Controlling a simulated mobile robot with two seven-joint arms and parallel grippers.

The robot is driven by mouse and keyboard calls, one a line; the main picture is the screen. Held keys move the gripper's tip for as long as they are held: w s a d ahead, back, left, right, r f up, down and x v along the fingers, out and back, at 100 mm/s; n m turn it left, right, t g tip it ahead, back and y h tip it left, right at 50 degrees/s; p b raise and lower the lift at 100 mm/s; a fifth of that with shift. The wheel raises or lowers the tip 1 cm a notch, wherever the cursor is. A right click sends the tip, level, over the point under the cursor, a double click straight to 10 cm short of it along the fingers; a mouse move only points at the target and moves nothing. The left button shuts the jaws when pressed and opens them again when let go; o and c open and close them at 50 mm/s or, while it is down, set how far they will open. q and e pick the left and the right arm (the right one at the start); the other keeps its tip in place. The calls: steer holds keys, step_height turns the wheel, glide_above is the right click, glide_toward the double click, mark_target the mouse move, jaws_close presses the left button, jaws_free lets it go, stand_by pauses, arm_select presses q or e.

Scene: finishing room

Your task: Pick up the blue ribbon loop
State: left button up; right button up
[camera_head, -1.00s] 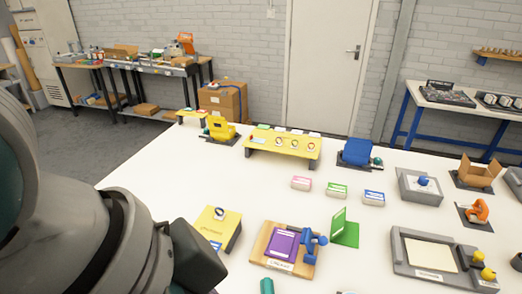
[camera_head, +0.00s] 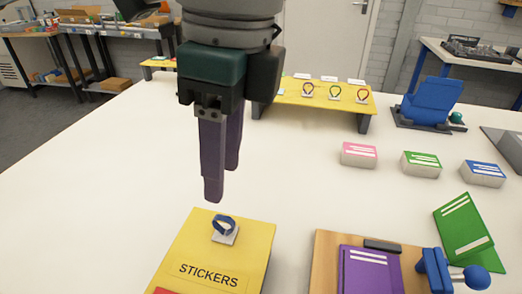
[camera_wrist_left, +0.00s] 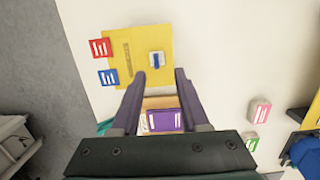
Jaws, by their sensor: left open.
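The blue ribbon loop (camera_head: 224,225) stands on a small white pad on the yellow stickers board (camera_head: 210,272) in the head view. In the left wrist view the loop (camera_wrist_left: 156,60) shows on its pad on the yellow board (camera_wrist_left: 128,46), just beyond my fingertips. My left gripper (camera_head: 222,185) is open and empty, pointing down above the table behind the board, with its fingers above the loop's level. It also shows in the left wrist view (camera_wrist_left: 160,76), its two purple fingers apart. My right gripper is not in view.
A purple booklet (camera_head: 370,270) on a wooden board with a blue clamp (camera_head: 435,272) lies right of the yellow board. A green folded card (camera_head: 463,230) is beyond it. A yellow rack (camera_head: 320,97) holds more loops behind.

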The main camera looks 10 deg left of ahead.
mark_target(223, 217)
arm_select(q)
steer(key=f, duration=0.7)
steer(key=shift+s+a, duration=0.25)
steer(key=shift+s, duration=0.1)
steer(key=shift+c, duration=0.2)
jaws_close()
